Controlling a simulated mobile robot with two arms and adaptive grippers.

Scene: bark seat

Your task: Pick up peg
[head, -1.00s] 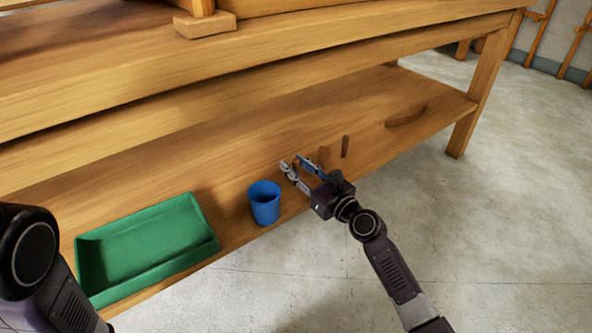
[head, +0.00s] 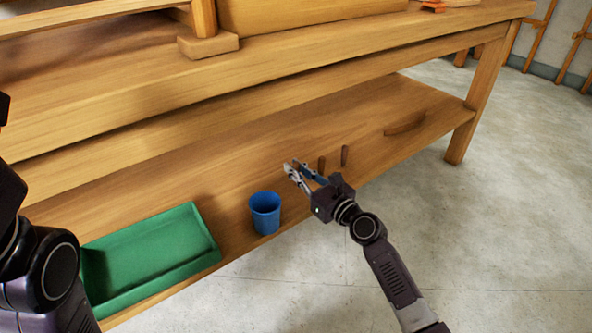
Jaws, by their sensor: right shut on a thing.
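My right gripper (head: 294,167) is over the lower shelf, just right of the blue cup. It is shut on a small brown peg (head: 296,165), of which only a little shows between the fingers. Two more dark brown pegs stand upright on the shelf right of the gripper: one close by (head: 322,165) and one farther right (head: 345,155). My left gripper is out of view; only links of the left arm show at the left edge.
A blue cup (head: 265,213) stands near the shelf's front edge. A green tray (head: 150,254) lies left of it. A flat curved brown piece (head: 405,125) lies at the shelf's right. The wooden bench top (head: 330,65) overhangs the shelf (head: 240,160).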

